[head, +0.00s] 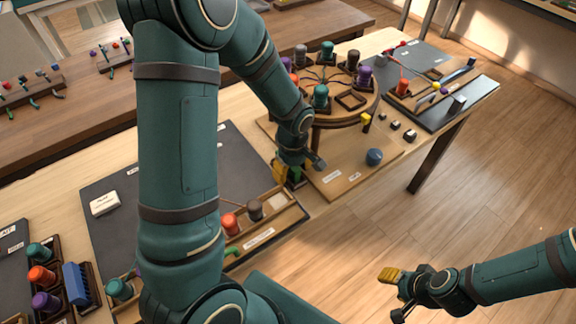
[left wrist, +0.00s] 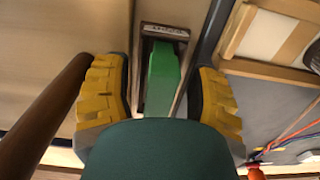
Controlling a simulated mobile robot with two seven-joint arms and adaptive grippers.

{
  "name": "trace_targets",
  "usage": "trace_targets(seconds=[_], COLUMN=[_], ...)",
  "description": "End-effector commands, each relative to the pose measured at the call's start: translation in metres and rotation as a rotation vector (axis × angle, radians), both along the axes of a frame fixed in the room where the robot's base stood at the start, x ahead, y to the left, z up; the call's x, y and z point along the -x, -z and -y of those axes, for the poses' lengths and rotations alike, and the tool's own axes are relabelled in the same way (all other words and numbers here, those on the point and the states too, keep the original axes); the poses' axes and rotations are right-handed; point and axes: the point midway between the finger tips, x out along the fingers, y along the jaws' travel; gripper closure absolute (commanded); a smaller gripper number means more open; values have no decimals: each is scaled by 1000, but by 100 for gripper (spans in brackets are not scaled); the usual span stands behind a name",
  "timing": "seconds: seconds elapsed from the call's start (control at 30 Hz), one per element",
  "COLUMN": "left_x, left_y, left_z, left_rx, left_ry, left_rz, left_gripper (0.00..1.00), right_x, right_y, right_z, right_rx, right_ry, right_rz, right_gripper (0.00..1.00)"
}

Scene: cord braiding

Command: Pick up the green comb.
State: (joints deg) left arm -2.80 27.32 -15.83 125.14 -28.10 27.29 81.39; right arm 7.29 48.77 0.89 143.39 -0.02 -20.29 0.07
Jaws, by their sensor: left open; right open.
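The green comb (left wrist: 163,75) shows in the left wrist view as a flat green piece in a narrow dark wooden holder (left wrist: 165,31). In the head view a small patch of green (head: 297,175) shows beside my left gripper, and most of it is hidden by the gripper. My left gripper (head: 289,172) is open, with one yellow-padded finger on each side of the comb in the left wrist view. I cannot tell whether the pads touch it; gaps show. My right gripper (head: 396,291) is open and empty above the floor at the lower right.
A round braiding stand (head: 345,118) with several coloured bobbins is just beyond my left gripper. A wooden tray (head: 262,233) with bobbins lies to its left. A blue comb (head: 80,284) stands at the lower left. A blue cylinder (head: 374,157) is on the board at right.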

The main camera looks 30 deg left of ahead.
Motion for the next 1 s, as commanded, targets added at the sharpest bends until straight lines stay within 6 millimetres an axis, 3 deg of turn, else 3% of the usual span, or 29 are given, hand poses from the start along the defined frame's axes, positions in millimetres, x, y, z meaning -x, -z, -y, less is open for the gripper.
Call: trace_targets(seconds=[0.07,0.17,0.23,0.27,0.77,1.0], left_x=[0,0,0,0,0,-1], left_y=[0,0,0,-1,-3,-26], left_z=[0,0,0,0,0,0], left_rx=[0,0,0,0,0,-1], left_ry=[0,0,0,0,0,1], left_rz=[0,0,0,0,-1,3], left_gripper=[43,72,96,100,100,100], right_x=[0,0,0,0,0,1], right_y=[0,0,0,0,-1,-8], right_z=[0,0,0,0,0,0], right_rx=[0,0,0,0,0,0], right_ry=[0,0,0,0,0,0], right_rz=[0,0,0,0,0,-3], right_gripper=[53,53,53,53,53,53])
